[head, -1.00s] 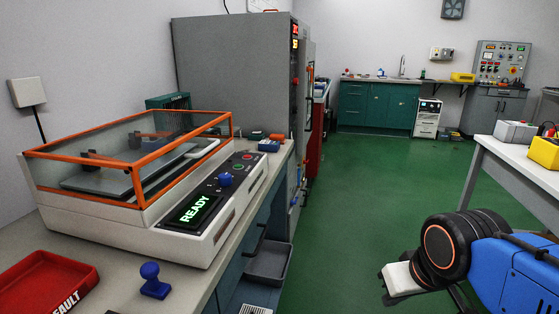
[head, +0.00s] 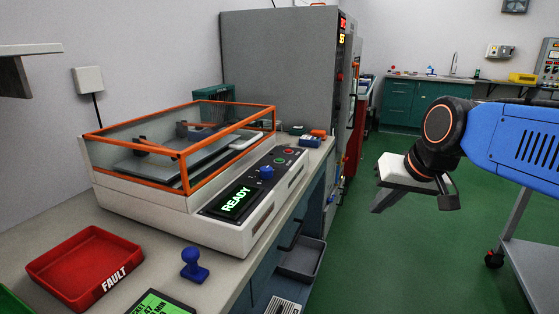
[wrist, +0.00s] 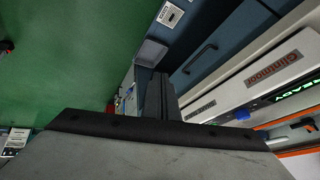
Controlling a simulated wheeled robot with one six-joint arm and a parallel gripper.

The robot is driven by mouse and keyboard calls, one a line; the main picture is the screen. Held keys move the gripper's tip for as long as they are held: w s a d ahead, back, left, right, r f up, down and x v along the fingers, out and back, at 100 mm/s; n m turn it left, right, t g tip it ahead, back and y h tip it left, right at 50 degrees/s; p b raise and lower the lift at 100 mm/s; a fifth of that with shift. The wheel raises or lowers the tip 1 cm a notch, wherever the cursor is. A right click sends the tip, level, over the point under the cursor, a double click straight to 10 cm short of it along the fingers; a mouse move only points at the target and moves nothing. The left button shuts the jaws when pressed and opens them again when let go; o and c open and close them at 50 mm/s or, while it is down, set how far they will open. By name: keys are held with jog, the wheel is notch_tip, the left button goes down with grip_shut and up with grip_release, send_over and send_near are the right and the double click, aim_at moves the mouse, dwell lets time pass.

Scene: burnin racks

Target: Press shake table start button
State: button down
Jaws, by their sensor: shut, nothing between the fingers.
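The shake table (head: 190,215) stands on the bench at left, with an orange-framed clear cover over its platform. Its sloped front panel has a screen reading READY (head: 237,203), a blue knob (head: 266,173), a green-ringed button (head: 280,161) and a red-ringed button (head: 289,151). The button labels are too small to read. My gripper (head: 380,206) is shut and empty, in the air over the floor to the right of the shake table, apart from it. In the wrist view, its dark fingers (wrist: 160,92) point toward the bench front, and the blue knob (wrist: 243,114) shows at right.
A red FAULT tray (head: 85,265), a blue knobbed stamp-like object (head: 194,264) and a green-screened device (head: 160,303) lie on the near bench. A grey drawer or bin (head: 301,259) juts out below the bench edge. A tall grey cabinet (head: 280,65) stands behind.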

jog(key=w+a+r+y, duration=0.2)
jog(key=w+a+r, duration=0.7)
jog(key=w+a, duration=0.3)
notch_tip(320, 180, up, 4)
jog(key=r+y, duration=0.1)
jog(key=y, duration=0.1)
send_over(279, 160)
jog(key=shift+s+d+f+t, duration=0.2)
jog(key=shift+d+f+t, duration=0.1)
jog(key=shift+d, duration=0.15)
jog(key=shift+f, duration=4.4)
jog(key=shift+f, duration=0.2)
jog(key=shift+f, duration=0.2)
jog(key=shift+f, duration=0.4)
jog(key=shift+r, duration=0.85)
